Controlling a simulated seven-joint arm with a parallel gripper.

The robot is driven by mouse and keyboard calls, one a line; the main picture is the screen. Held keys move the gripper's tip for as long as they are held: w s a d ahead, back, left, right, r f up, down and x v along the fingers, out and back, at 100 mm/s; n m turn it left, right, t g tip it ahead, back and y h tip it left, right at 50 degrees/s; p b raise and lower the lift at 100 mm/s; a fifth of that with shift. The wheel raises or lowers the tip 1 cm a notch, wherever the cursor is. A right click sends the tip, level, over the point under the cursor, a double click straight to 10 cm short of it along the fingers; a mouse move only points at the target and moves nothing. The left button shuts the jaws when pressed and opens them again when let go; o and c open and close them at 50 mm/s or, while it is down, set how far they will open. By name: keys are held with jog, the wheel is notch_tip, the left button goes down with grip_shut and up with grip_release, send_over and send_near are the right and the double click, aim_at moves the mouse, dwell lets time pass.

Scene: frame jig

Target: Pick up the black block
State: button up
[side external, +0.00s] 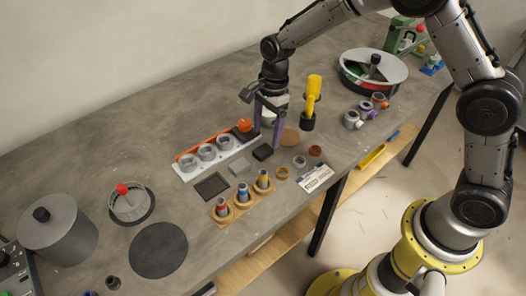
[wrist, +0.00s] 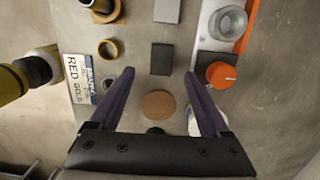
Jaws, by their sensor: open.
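The black block (side external: 262,152) lies flat on the grey table, near the right end of the white strip with cups. In the wrist view the block (wrist: 161,58) appears dark grey, just beyond and between my fingertips. My gripper (side external: 266,138) is open, pointing down close to the block. In the wrist view both purple fingers of my gripper (wrist: 159,73) are apart with nothing between the tips. I cannot tell the exact height of the tips above the table.
A light grey block (side external: 238,168) and a black square frame (side external: 212,186) lie to the left. An orange knob (wrist: 220,74) on a dark base is close to one finger. A brown disc (wrist: 157,105) lies under the gripper. A yellow-handled tool (side external: 312,95) stands to the right.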

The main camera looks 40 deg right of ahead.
aim_at(263, 149)
jog(key=shift+w+a+f, duration=0.1)
jog(key=shift+a+f, duration=0.15)
jog(key=shift+f, duration=1.15)
jog(key=shift+w+a+f, duration=0.1)
jog(key=shift+a+f, duration=0.1)
jog(key=shift+f, duration=1.2)
jog(key=shift+r, duration=0.1)
grip_shut()
